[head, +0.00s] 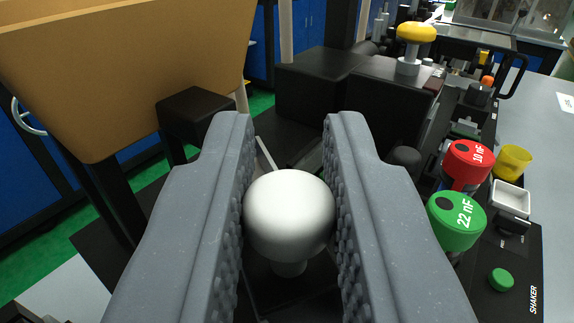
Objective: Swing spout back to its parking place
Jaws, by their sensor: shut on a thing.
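My gripper (288,120) fills the lower middle of the head view, its two grey ribbed fingers on either side of a white round knob (289,212). Both fingers touch the knob, and it is held between them. The knob stands on a short white stem over a dark part, which is probably the spout; most of that part is hidden below the knob and behind the fingers.
A large tan hopper (120,70) stands close at the left. Black blocks (335,85) and a yellow knob (416,32) are ahead. A red cap (468,160), a green cap (457,220), a yellow cup (513,161) and a green button (501,279) are at the right.

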